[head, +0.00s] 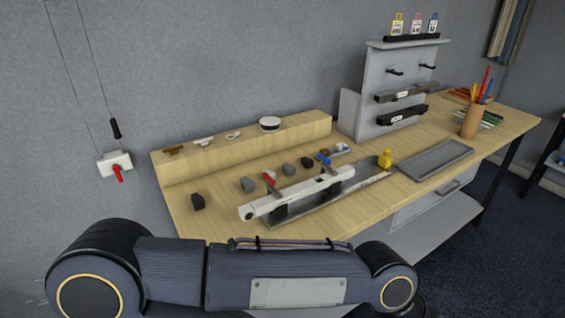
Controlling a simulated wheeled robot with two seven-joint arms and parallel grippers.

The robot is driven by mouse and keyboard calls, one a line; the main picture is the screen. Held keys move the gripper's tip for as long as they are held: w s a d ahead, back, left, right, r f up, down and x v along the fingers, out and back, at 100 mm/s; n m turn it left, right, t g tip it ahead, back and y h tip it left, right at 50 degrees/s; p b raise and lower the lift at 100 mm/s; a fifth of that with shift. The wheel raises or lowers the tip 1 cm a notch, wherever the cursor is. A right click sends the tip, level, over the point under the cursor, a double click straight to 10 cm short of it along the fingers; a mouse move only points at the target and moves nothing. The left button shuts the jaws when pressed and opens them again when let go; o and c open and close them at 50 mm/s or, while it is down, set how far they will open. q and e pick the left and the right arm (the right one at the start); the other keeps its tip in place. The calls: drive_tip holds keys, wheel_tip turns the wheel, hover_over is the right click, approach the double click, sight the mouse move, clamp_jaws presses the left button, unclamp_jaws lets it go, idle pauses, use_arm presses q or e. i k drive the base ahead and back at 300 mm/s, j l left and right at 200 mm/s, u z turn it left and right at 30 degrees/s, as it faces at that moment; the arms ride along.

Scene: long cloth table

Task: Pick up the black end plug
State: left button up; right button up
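Several small plug-like blocks stand in a row on the wooden table (215,222). The leftmost block (197,201) is black and stands apart near the table's left end. Two grey blocks follow, a near one (248,184) and a farther one (289,168). Another dark block (307,162) sits farther right. The two dark blocks look alike in colour, and I cannot tell for certain which is the end plug. Neither of my grippers shows; only a thick dark arm link of mine crosses the bottom of the view.
A wooden ledge (245,150) runs behind. A yellow object (385,159), grey tray (435,158) and grey rack (372,95) stand right.

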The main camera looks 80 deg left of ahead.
sight(308, 164)
drive_tip(key=i+j+u, duration=0.1)
drive_tip(key=u, duration=0.35)
drive_tip(key=i+u, duration=0.2)
drive_tip(key=u, duration=0.2)
drive_tip(key=i+u, duration=0.15)
drive_tip(key=u, duration=0.3)
drive_tip(key=i+l+u, duration=0.1)
drive_tip(key=u, duration=0.35)
drive_tip(key=i+l+u, duration=0.15)
drive_tip(key=u, duration=0.3)
drive_tip(key=i+u, duration=0.2)
drive_tip(key=u, duration=0.3)
drive_tip(key=i+u, duration=0.2)
drive_tip(key=u, duration=0.3)
drive_tip(key=i+u, duration=0.15)
drive_tip(key=u, duration=0.35)
drive_tip(key=i+l+u, duration=0.15)
drive_tip(key=u, duration=0.35)
drive_tip(key=l, duration=0.05)
